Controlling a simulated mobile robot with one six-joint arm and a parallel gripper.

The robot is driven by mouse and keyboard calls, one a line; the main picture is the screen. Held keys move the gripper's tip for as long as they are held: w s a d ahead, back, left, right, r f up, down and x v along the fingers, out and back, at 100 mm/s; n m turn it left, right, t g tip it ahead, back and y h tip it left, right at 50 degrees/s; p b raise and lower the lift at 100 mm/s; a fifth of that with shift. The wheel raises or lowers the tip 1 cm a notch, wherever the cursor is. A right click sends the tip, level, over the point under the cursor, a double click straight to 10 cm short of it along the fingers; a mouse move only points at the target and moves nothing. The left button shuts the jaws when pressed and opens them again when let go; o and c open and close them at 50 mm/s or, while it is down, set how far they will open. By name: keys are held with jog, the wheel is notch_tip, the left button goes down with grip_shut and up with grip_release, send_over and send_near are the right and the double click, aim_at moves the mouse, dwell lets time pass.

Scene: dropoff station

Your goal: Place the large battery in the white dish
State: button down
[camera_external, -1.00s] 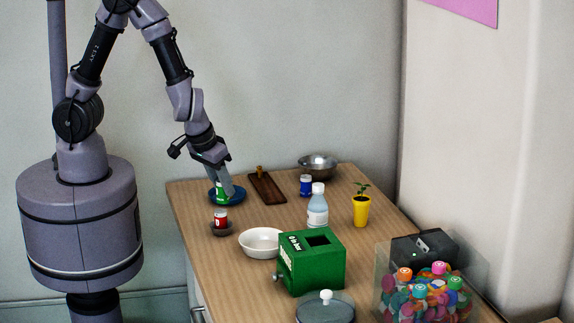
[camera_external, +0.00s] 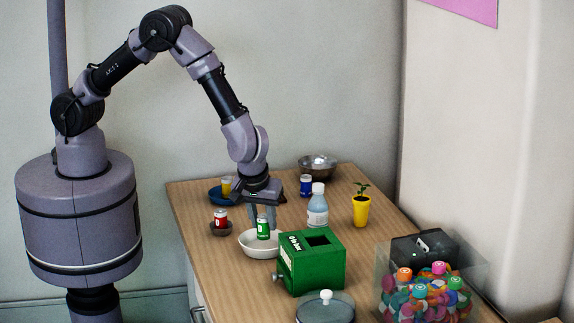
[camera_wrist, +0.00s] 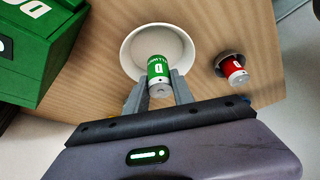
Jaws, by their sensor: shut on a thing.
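My gripper (camera_external: 263,217) points down over the white dish (camera_external: 246,249) and is shut on a green battery (camera_external: 263,230). In the wrist view the green battery (camera_wrist: 158,68) sits upright between the two fingers (camera_wrist: 159,85), over the white dish (camera_wrist: 131,45). It is within the dish's outline in both views. I cannot tell whether its lower end touches the dish floor. A red battery (camera_external: 220,216) stands in a small dark bowl (camera_external: 220,231) to the left. A blue battery (camera_external: 306,185) stands farther back.
The green box (camera_external: 320,268) stands close to the right of the white dish. A blue plate (camera_external: 215,193) with a yellowish item (camera_external: 227,184) is behind. A bottle (camera_external: 318,208), a yellow pot (camera_external: 361,210), a metal bowl (camera_external: 318,166) and a glass lid (camera_external: 325,308) are also on the table.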

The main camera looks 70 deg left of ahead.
jog(key=shift+f+b, duration=0.55)
jog(key=shift+f, duration=0.9)
jog(key=shift+f, duration=0.15)
jog(key=c, duration=1.1)
grip_release()
jog(key=p+v, duration=0.5)
jog(key=v, duration=0.8)
notch_tip(320, 180, up, 10)
jog(key=m, duration=0.3)
send_over(263, 230)
jog(key=s+a, duration=0.2)
jog(key=a, duration=0.4)
jog(key=s+a+r+m+t, duration=0.1)
jog(key=s+a+r+m, duration=0.3)
jog(key=s+a, duration=0.2)
jog(key=s+a+r+m+t+h, duration=0.1)
jog(key=s+a+r+m, duration=0.3)
jog(key=s+a+r, duration=0.1)
jog(key=s+a+r+m+t, duration=0.1)
jog(key=s+a+r+m, duration=0.3)
jog(key=s+a, duration=0.3)
jog(key=shift+a+r+m+h, duration=0.3)
jog(key=shift+a, duration=0.3)
